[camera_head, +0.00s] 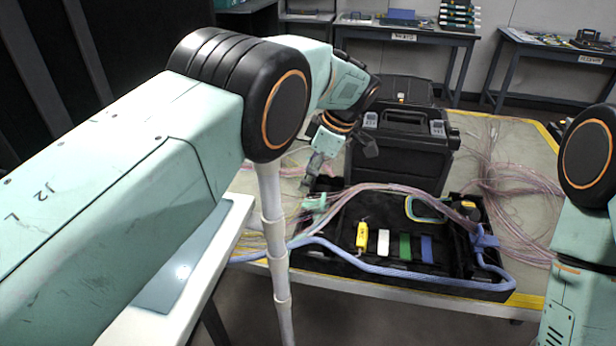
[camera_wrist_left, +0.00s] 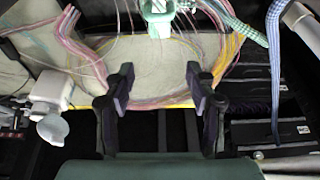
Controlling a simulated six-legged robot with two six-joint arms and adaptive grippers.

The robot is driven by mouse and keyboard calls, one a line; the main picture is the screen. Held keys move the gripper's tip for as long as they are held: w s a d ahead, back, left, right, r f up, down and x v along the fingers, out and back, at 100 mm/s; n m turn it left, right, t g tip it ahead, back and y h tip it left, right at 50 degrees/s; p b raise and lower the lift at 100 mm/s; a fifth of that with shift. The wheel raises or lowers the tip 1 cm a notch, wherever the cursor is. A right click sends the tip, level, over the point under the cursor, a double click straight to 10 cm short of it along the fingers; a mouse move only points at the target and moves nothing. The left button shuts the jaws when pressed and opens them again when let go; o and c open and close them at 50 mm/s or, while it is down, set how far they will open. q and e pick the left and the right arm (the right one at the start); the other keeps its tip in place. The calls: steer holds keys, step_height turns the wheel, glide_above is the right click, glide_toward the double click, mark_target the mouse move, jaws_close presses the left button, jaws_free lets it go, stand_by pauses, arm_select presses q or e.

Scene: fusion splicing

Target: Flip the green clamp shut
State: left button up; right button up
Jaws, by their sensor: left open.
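The green clamp (camera_head: 315,203) is at the left end of the black tray, around the pink cable bundle. In the left wrist view the green clamp (camera_wrist_left: 159,20) is at the top centre, partly cut off by the frame edge. Whether its lid stands open is too small to tell. My left gripper (camera_head: 308,184) is just above and behind the clamp in the head view. In the left wrist view my left gripper (camera_wrist_left: 162,88) has its two fingers spread apart with nothing between them, and the clamp lies beyond the fingertips. My right gripper is out of view.
The black tray (camera_head: 330,262) holds a yellow tool (camera_head: 362,236) and white, green and blue pieces. A blue clamp (camera_head: 485,238) sits at its right end, and a blue cable (camera_head: 400,272) runs along its front. A black case (camera_head: 403,150) stands behind. Loose fibres spread at right.

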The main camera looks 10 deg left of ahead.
arm_select(q)
steer(key=v, duration=1)
steer(key=shift+r, duration=0.2)
steer(key=shift+d, duration=0.1)
